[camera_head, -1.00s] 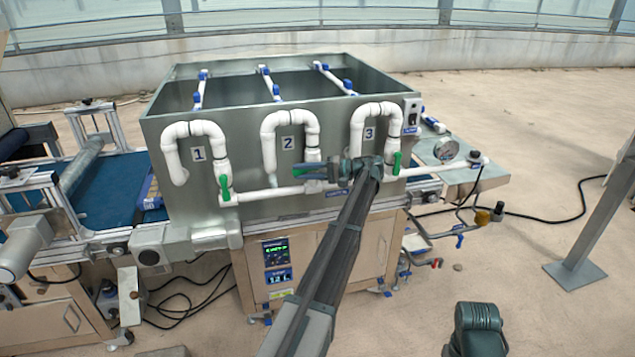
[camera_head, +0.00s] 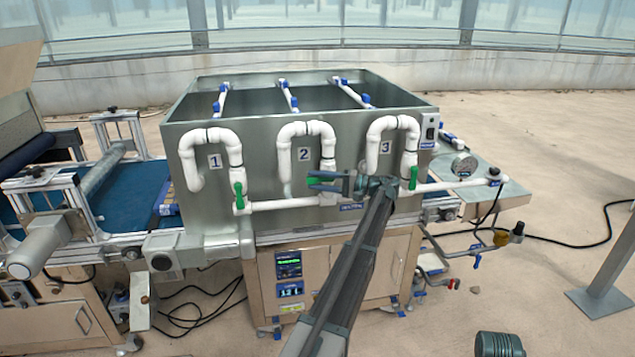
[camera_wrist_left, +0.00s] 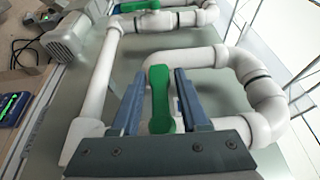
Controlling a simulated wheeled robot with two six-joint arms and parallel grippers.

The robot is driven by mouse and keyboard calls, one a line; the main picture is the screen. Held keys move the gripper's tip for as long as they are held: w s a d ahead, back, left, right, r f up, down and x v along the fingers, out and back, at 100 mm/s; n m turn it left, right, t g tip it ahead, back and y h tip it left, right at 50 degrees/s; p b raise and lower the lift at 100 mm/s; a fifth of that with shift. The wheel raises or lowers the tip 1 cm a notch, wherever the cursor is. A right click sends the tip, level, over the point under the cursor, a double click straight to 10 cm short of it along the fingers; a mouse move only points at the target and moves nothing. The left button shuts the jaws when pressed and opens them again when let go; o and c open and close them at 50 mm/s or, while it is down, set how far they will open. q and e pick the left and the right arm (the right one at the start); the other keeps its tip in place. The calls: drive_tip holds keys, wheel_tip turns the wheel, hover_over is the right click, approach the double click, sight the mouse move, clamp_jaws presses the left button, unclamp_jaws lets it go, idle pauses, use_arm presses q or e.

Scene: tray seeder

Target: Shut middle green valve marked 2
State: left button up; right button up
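The middle valve has a green handle (camera_wrist_left: 160,100) on the white pipe under the number 2 label (camera_head: 304,154). In the left wrist view the handle lies crosswise to its pipe. My left gripper (camera_head: 312,181) is at this valve, reaching in from the right in the head view. In the wrist view its two blue-grey fingers (camera_wrist_left: 160,98) stand on either side of the handle, with gaps showing, so it is open around it. The valve body is mostly hidden behind the gripper. My right gripper is not in view.
Green handles of valve 1 (camera_head: 239,195) and valve 3 (camera_head: 413,177) stand upright along their pipes. A white horizontal pipe (camera_head: 285,204) runs below the valves. A pressure gauge (camera_head: 464,164) is at the right. The metal tank wall (camera_head: 260,165) is close behind the gripper.

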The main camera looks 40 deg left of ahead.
use_arm(q)
drive_tip(key=shift+o, duration=1)
drive_tip(key=v, duration=1.3)
drive_tip(key=shift+w+d, duration=0.2)
drive_tip(key=shift+d, duration=0.2)
drive_tip(key=s+d+f+m+t+h+p, duration=0.1)
drive_tip(key=s+d+f+h, duration=0.4)
drive_tip(key=s+d, duration=0.6)
drive_tip(key=s+d+f+m+t+h+p, duration=0.2)
drive_tip(key=s+d+f+m+t+h, duration=0.1)
drive_tip(key=s+d, duration=0.9)
drive_tip(key=s+d+f+m+t+h+p, duration=0.1)
drive_tip(key=s+d+f+m+t+h, duration=0.2)
drive_tip(key=s+d+f+h, duration=0.4)
drive_tip(key=s+d+f+m, duration=0.1)
drive_tip(key=s+d+f, duration=0.1)
drive_tip(key=s+d, duration=0.3)
drive_tip(key=shift+s+h+p, duration=0.3)
drive_tip(key=shift+s+p, duration=0.05)
drive_tip(key=shift+s, duration=0.2)
drive_tip(key=shift+f, duration=0.1)
